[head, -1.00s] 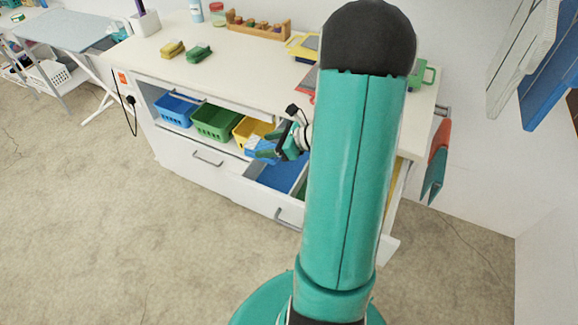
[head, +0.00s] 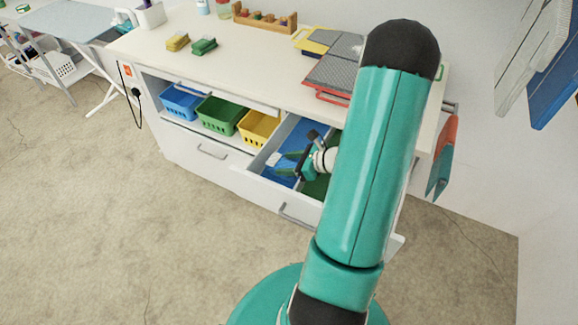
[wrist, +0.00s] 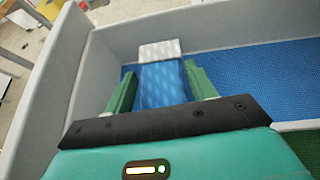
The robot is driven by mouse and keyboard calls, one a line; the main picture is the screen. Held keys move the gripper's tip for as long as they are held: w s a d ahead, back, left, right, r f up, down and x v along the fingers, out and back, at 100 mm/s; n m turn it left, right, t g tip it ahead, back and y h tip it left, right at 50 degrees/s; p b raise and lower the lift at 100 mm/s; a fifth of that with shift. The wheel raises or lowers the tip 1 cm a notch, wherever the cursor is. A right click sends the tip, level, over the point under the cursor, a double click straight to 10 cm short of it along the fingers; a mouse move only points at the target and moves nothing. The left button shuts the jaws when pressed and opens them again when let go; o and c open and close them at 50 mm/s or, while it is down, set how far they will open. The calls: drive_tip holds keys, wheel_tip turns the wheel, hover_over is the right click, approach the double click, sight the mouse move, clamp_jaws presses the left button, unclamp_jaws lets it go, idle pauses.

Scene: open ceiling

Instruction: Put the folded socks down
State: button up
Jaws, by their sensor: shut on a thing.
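The folded socks (wrist: 161,84) are blue with a patterned surface and a white end. They lie between the two green fingers of my gripper (wrist: 160,92) in the wrist view, and my gripper is shut on them. In the head view my gripper (head: 287,166) is inside the open drawer (head: 251,184), over its blue-lined compartment. The blue lining (wrist: 275,75) is to the right of the socks in the wrist view, and the drawer's grey walls stand close on the left and beyond. I cannot tell whether the socks touch the lining.
A divider (wrist: 297,125) separates the blue compartment from a green-lined one (wrist: 300,146). Blue (head: 181,102), green (head: 222,115) and yellow (head: 257,128) baskets stand on the shelf beside the drawer. Sponges (head: 204,46) and grey-topped trays (head: 331,73) are on the countertop above.

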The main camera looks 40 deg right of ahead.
drive_tip(key=shift+f, duration=0.9)
drive_tip(key=shift+f, duration=0.15)
drive_tip(key=o, duration=1)
